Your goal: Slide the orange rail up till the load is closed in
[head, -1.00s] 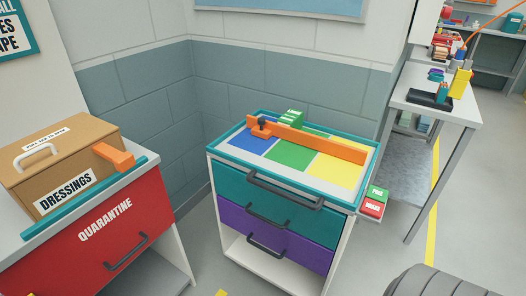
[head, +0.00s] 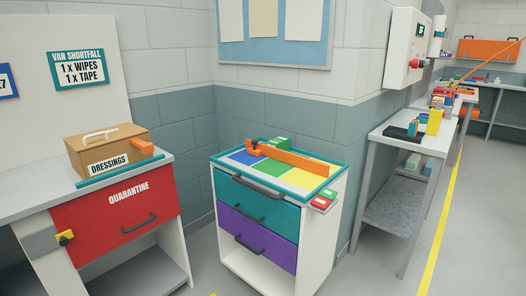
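An orange rail (head: 296,160) lies across the top of a drawer cart (head: 269,205), running from the back left to the right side. An orange block with a dark knob (head: 252,146) is at its left end. The cart top has blue, green and yellow panels inside a teal rim. A green item with pale stripes (head: 278,143) stands behind the rail, its lower part hidden by it. Whether the rail touches it I cannot tell. Neither of my grippers is in view.
A cardboard box labelled DRESSINGS (head: 108,153) sits on the bench with the red QUARANTINE drawer (head: 118,217) at left. A red and a green box (head: 322,201) sit at the cart's right side. A grey-topped table (head: 415,143) stands at right. Floor between is clear.

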